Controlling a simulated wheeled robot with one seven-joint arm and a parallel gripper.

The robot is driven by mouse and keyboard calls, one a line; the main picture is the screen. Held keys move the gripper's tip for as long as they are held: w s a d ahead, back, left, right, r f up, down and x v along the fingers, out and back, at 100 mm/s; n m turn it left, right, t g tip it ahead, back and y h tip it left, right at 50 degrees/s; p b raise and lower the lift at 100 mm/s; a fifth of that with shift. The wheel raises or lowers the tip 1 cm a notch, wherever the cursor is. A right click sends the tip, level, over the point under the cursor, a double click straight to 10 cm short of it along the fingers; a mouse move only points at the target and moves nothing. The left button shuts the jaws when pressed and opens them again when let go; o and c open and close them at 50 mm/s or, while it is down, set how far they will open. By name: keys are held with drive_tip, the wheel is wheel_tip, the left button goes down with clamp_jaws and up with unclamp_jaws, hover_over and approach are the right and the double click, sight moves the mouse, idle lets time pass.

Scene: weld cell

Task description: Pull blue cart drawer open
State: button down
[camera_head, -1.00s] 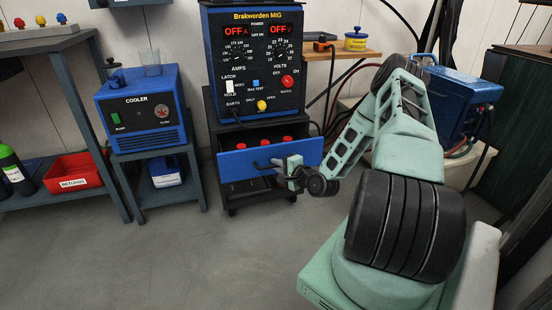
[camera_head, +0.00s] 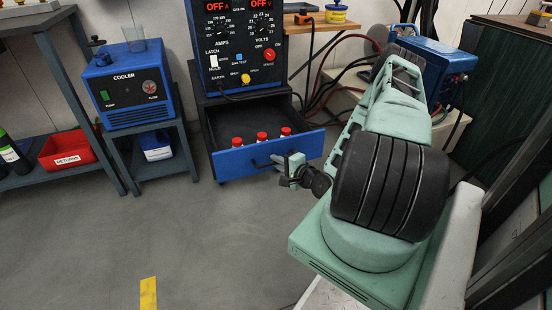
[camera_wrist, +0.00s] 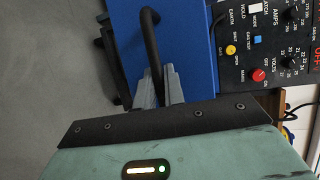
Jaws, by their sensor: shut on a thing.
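The blue cart drawer (camera_head: 238,162) stands pulled well out from the dark cart under the welder in the head view. Several red-capped containers (camera_head: 262,137) stand inside it near the front panel. Its black bar handle (camera_head: 262,162) runs across the front panel. My gripper (camera_head: 290,164) is at the right end of the handle, shut on it. In the wrist view the drawer front (camera_wrist: 185,45) is a blue panel, and the dark handle (camera_wrist: 150,40) runs down between the grey fingers of my gripper (camera_wrist: 160,90).
The welder (camera_head: 240,45) stands on the cart. A cooler (camera_head: 133,85) on a stand and a red returns bin (camera_head: 67,150) are at left. A blue box (camera_head: 418,65) stands at right. The floor (camera_head: 200,240) before the drawer is clear, with a yellow mark (camera_head: 148,293).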

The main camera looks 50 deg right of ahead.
drive_tip(key=c, duration=1.8)
unclamp_jaws()
drive_tip(key=shift+s, duration=0.15)
drive_tip(key=p+v, duration=0.3)
drive_tip(key=v, duration=1.4)
drive_tip(key=shift+s+p, duration=0.1)
drive_tip(key=shift+p, duration=0.25)
